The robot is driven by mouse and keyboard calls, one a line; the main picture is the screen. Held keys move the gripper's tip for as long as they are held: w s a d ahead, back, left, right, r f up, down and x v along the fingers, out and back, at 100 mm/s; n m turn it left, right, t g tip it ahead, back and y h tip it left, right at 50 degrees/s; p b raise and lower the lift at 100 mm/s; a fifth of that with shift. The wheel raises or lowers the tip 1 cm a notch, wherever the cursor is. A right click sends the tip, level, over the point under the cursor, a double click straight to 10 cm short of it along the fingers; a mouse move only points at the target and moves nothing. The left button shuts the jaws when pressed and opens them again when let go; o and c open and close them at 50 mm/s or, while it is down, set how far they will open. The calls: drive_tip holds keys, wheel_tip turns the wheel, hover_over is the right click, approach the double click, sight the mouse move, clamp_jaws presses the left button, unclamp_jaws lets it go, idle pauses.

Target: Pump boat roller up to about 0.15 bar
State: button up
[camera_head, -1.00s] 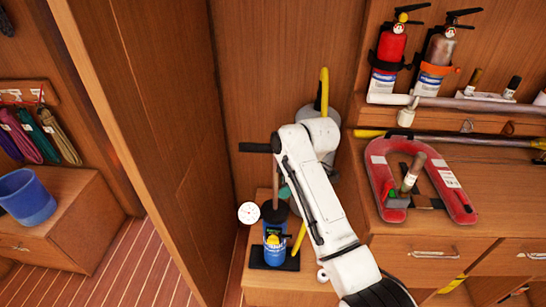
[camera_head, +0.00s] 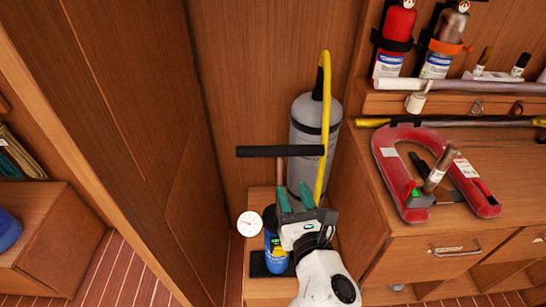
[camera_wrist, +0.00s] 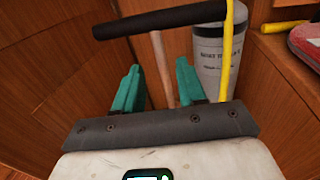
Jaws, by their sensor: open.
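The boat roller (camera_head: 305,130) is a grey upright cylinder in the corner, lettered in the wrist view (camera_wrist: 208,65). A yellow hose (camera_head: 326,120) runs from its top down toward the pump. The blue pump (camera_head: 273,250) stands on a black base, partly hidden by my gripper. Its black T-handle (camera_head: 265,152) is raised on a wooden rod (camera_head: 280,172). A round white gauge (camera_head: 249,223) is beside the pump; its reading is too small to tell. My gripper (camera_head: 295,198) is open, teal fingers pointing toward the rod below the handle. The wrist view shows the rod (camera_wrist: 160,60) between the fingers' directions.
The wooden wall (camera_head: 140,140) is close on the left. On the right, a cabinet top holds a red horseshoe-shaped item (camera_head: 390,165) and a long pole (camera_head: 470,121). Two extinguishers stand behind, one red (camera_head: 395,25), one worn (camera_head: 447,30).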

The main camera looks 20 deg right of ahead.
sight(281, 165)
drive_tip(key=w, duration=0.7)
drive_tip(key=w+d, duration=0.1)
drive_tip(key=w, duration=0.2)
drive_tip(key=shift+w+r, duration=0.15)
drive_tip(key=shift+w, duration=0.15)
clamp_jaws()
idle(0.3)
